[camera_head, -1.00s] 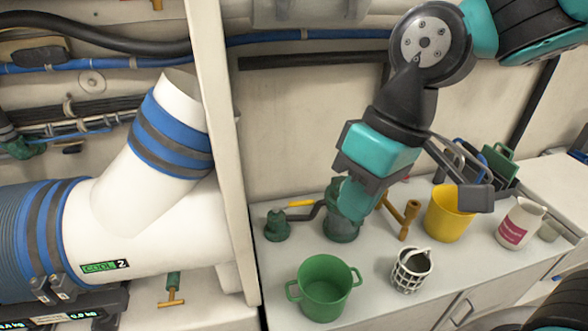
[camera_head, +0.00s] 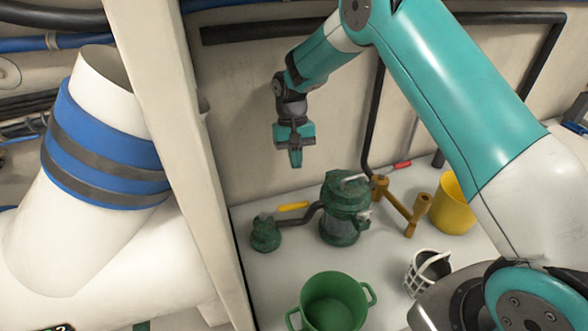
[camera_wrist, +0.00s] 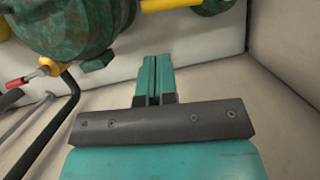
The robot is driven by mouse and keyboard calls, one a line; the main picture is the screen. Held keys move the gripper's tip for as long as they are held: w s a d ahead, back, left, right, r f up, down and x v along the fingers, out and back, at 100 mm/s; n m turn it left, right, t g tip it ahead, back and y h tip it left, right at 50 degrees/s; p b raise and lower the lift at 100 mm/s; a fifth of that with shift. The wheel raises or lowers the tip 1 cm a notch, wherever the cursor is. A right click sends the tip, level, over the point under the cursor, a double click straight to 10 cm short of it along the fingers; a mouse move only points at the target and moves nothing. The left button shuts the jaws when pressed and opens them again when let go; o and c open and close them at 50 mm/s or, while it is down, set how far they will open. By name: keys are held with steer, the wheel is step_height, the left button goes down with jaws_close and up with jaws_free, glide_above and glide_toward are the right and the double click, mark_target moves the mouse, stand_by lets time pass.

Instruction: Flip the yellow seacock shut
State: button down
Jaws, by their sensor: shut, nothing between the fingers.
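The yellow seacock handle (camera_head: 292,206) lies roughly level, close to the wall, between a small green fitting (camera_head: 265,234) and the green strainer (camera_head: 345,208). In the wrist view a yellow bar (camera_wrist: 172,4), apparently this handle, is cut off by the top edge. My gripper (camera_head: 295,160) hangs above the handle, pointing down, apart from it. Its teal fingers (camera_wrist: 153,80) are shut together and empty. The handle's pivot is too small to make out clearly.
A brass valve (camera_head: 405,205) with a red handle (camera_head: 401,164) stands right of the strainer. A green pot (camera_head: 333,300), a white basket (camera_head: 428,270) and a yellow bucket (camera_head: 452,205) stand on the counter. A pale post (camera_head: 185,140) rises at left. A dark pipe (camera_head: 372,125) runs down the wall.

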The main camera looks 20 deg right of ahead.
steer(key=p+x, duration=0.1)
steer(key=x, duration=0.7)
steer(key=shift+s+f+p, duration=0.2)
steer(key=shift+f+p, duration=0.15)
steer(key=shift+f, duration=0.05)
steer(key=shift+d, duration=0.1)
